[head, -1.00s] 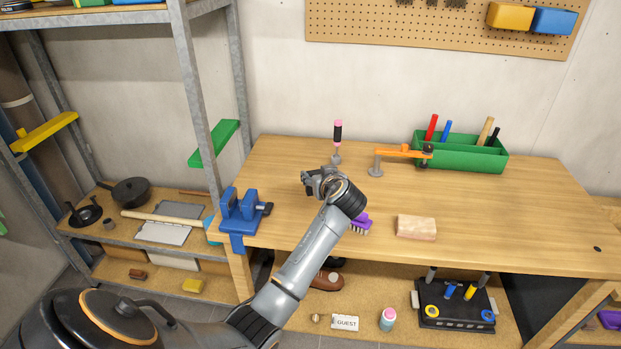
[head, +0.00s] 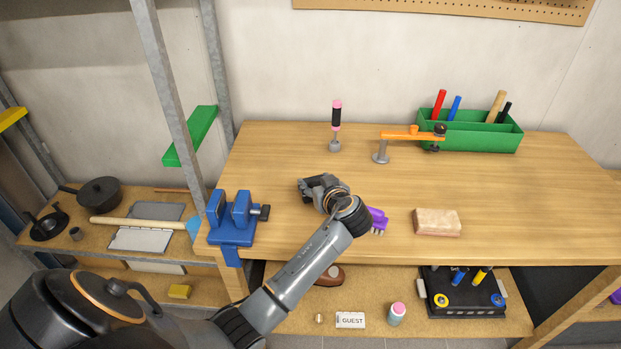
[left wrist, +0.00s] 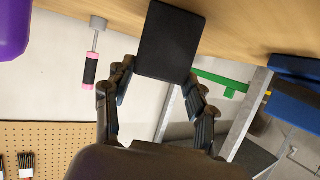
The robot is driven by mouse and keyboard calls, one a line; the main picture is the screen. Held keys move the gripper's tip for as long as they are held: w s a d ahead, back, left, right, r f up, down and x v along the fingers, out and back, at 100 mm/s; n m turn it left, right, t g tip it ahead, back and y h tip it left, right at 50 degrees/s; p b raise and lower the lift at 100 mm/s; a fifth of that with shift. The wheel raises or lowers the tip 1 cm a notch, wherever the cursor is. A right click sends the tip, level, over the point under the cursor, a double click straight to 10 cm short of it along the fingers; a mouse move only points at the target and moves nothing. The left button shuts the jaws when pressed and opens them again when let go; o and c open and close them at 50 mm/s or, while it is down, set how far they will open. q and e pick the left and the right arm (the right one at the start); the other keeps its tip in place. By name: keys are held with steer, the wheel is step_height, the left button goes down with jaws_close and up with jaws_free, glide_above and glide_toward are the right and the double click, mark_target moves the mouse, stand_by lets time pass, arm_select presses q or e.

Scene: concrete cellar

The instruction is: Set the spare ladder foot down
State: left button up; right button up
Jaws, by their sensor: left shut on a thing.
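The spare ladder foot, a black block with rounded corners (left wrist: 170,42), is between the fingers of my left gripper (left wrist: 160,78) in the left wrist view. The gripper is shut on it. In the head view my left gripper (head: 310,187) is over the left half of the wooden workbench (head: 480,185), and the ladder foot is hidden there or too dark to tell apart. I cannot tell whether the foot touches the bench top. My right gripper is in neither view.
A purple brush (head: 377,219) lies right beside my left wrist, with a tan block (head: 437,222) further right. A blue vise (head: 232,220) is at the bench's left edge. Behind are a pink-and-black-handled tool (head: 337,118), an orange-armed clamp (head: 400,135) and a green tool box (head: 470,136).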

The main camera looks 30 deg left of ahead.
arm_select(q)
steer(key=shift+a+f, duration=0.2)
steer(key=shift+a, duration=0.2)
steer(key=o, duration=1.2)
steer(key=shift+s+d+r, duration=0.2)
steer(key=shift+d+r, duration=0.1)
steer(key=shift+d, duration=0.35)
steer(key=shift+o, duration=0.2)
steer(key=shift+a, duration=0.1)
steer(key=shift+w+a+f, duration=0.1)
steer(key=shift+a+f, duration=0.05)
steer(key=b+v, duration=0.2)
steer(key=v, duration=1)
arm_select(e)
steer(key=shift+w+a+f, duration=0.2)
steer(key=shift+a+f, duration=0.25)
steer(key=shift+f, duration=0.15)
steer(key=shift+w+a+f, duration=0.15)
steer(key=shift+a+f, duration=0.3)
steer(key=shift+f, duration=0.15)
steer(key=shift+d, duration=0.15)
